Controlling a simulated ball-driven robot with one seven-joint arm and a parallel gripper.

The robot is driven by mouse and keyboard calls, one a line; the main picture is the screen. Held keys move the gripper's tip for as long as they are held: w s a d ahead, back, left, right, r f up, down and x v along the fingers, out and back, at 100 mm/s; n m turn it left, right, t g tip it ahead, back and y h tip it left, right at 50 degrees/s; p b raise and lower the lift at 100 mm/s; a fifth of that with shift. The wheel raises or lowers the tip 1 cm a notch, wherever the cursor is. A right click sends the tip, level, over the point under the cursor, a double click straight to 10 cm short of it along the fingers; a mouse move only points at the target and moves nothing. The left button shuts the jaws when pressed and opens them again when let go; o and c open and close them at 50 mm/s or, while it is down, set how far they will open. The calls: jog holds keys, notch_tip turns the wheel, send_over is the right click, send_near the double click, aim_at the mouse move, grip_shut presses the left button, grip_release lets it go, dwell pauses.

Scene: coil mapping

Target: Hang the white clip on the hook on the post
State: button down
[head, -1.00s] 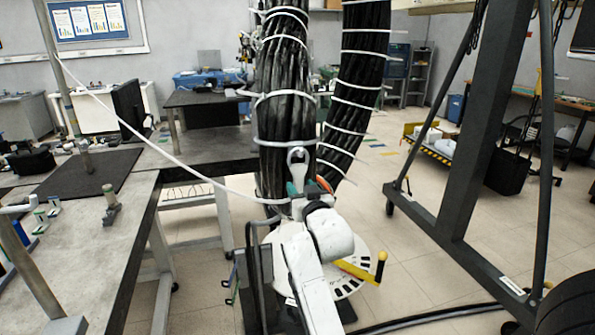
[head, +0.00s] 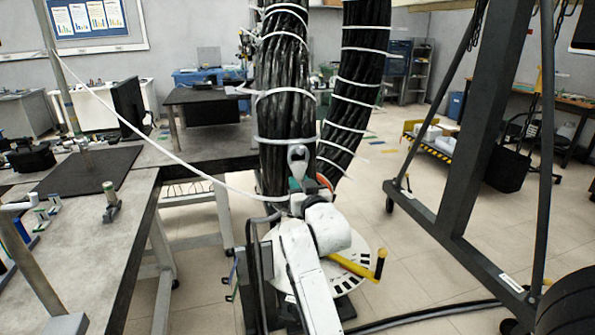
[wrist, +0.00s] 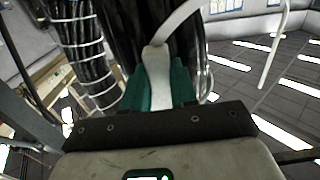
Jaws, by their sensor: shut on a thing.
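My gripper (head: 297,183) is in front of the thick black cable bundle (head: 284,105), in the middle of the head view. Its teal fingers are shut on the white clip (head: 298,154), which stands up above the fingertips. The wrist view shows the clip (wrist: 157,68) between the teal fingers (wrist: 158,88), with a pale curved strip above it. A thin grey post (head: 61,75) rises at the upper left of the head view. I cannot make out a hook on it. A white cord (head: 170,155) slopes from near this post down to the gripper area.
A workbench (head: 110,235) with a black mat (head: 88,172) and small clamps fills the left. A dark wheeled frame (head: 465,150) stands at the right. A second black bundle (head: 355,90) hangs behind the gripper. Open floor (head: 410,265) lies between bundle and frame.

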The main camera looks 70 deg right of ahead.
aim_at(299, 174)
dwell(0.4)
jog(key=shift+s+a+r+p, duration=0.2)
jog(key=shift+r+p, duration=0.15)
jog(key=shift+r, duration=0.1)
jog(key=shift+s+a+r+p, duration=0.15)
jog(key=shift+a+r+p, duration=0.1)
jog(key=shift+r+p, duration=0.2)
jog(key=shift+s+a+r+p, duration=0.2)
jog(key=shift+r+p, duration=0.1)
jog(key=shift+r, duration=0.15)
jog(key=shift+s+a, duration=0.15)
jog(key=shift+v, duration=1.25)
jog(key=shift+b, duration=0.3)
jog(key=shift+s+a, duration=0.45)
jog(key=shift+a, duration=0.05)
